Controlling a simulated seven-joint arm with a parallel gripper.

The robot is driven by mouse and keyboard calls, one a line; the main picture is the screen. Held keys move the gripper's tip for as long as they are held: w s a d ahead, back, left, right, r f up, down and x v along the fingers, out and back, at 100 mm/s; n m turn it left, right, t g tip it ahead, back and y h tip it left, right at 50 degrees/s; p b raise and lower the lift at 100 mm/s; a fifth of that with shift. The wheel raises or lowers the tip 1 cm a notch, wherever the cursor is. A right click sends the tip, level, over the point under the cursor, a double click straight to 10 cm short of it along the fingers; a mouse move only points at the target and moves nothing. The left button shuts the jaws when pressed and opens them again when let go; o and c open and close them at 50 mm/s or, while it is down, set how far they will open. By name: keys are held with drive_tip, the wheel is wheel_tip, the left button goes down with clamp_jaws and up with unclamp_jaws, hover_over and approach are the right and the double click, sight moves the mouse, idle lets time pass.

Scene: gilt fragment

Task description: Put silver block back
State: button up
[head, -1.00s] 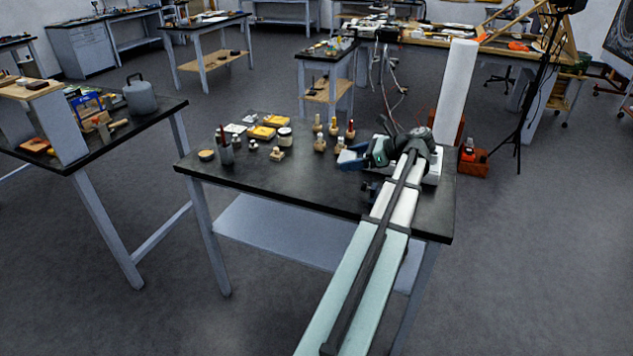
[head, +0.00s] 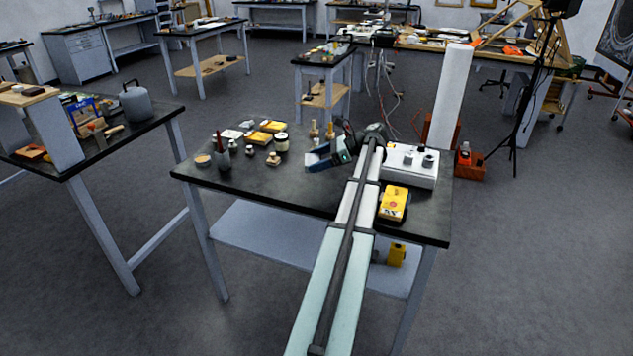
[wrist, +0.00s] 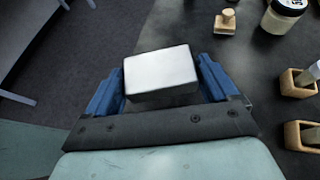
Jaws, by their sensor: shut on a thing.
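The silver block (wrist: 160,72) is a smooth, pale metal box. In the wrist view it sits between the blue fingers of my gripper (wrist: 162,85), which is shut on it. It is held over the black table near an edge, with grey floor showing at left. In the head view my gripper (head: 318,160) is over the middle of the black table (head: 290,187).
A white box with knobs (head: 413,165) and a yellow device (head: 393,203) are at the table's right. Jars, small wooden stands and yellow boxes (head: 259,137) stand at the back left. The table's front left is clear.

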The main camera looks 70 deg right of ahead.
sight(318, 186)
drive_tip(key=shift+f, duration=3.85)
drive_tip(key=shift+f, duration=0.15)
drive_tip(key=o, duration=1.1)
drive_tip(key=shift+o, duration=0.2)
drive_tip(key=shift+s+d+r, duration=0.1)
drive_tip(key=shift+s+r, duration=0.05)
drive_tip(key=shift+r, duration=0.05)
drive_tip(key=v, duration=1.1)
drive_tip(key=shift+s+d+r, duration=0.1)
drive_tip(key=shift+s+r, duration=0.1)
drive_tip(key=shift+s, duration=0.1)
